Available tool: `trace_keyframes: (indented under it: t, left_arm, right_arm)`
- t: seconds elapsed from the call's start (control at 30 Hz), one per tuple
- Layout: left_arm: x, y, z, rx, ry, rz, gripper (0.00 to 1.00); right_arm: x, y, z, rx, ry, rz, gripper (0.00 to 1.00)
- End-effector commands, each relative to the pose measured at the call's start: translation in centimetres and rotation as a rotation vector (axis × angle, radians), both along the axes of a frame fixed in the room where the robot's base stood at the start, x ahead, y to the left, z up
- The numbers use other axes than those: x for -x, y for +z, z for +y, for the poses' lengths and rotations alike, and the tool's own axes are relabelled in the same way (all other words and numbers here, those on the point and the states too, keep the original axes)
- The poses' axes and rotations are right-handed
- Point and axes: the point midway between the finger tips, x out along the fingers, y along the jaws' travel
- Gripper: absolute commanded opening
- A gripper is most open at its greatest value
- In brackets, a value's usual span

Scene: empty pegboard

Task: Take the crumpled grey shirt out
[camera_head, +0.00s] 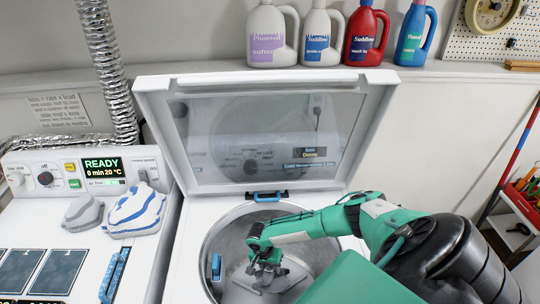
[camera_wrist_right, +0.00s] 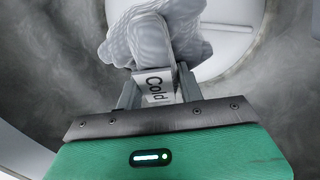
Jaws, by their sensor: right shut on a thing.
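The washer drum (camera_head: 216,238) is open at the top. My right gripper (camera_head: 264,272) reaches down inside it. In the right wrist view its fingers (camera_wrist_right: 158,88) are shut on the crumpled grey shirt (camera_wrist_right: 150,40). A white tag reading "Cold" (camera_wrist_right: 159,84) shows between the fingers. In the head view part of the grey shirt (camera_head: 262,284) shows below the fingers, inside the drum. My arm and the frame edge hide the rest of it. My left gripper is not in view.
The raised lid (camera_head: 160,98) stands behind the drum. A grey cloth lump (camera_head: 82,213) and a blue-striped white cloth (camera_head: 136,213) lie on the left machine beside a panel reading READY (camera_head: 102,164). Several bottles (camera_head: 320,35) stand on the shelf. A red-and-blue pole (camera_head: 520,135) stands right.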

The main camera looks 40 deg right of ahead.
Motion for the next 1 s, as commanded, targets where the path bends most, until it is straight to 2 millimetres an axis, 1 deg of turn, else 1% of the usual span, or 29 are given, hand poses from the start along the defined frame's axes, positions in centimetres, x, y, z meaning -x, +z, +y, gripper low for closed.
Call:
trace_keyframes:
  t: [0.03,0.07,0.37,0.47,0.9,1.0]
  left_arm:
    - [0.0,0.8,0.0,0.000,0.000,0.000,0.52]
    - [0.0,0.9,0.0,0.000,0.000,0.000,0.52]
    - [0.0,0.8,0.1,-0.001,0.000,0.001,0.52]
    - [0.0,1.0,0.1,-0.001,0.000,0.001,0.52]
    - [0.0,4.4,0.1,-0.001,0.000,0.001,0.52]
    - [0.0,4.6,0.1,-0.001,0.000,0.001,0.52]
  right_arm:
    - [0.0,0.7,0.0,0.000,0.000,0.000,0.11]
    - [0.0,0.8,0.0,0.000,0.000,0.000,0.11]
    - [0.0,0.7,0.0,0.000,0.000,0.000,0.11]
    - [0.0,1.0,0.0,0.000,0.000,0.000,0.11]
    - [0.0,4.3,0.0,-0.001,0.000,0.001,0.11]
    - [0.0,5.0,0.0,-0.001,0.000,0.000,0.11]
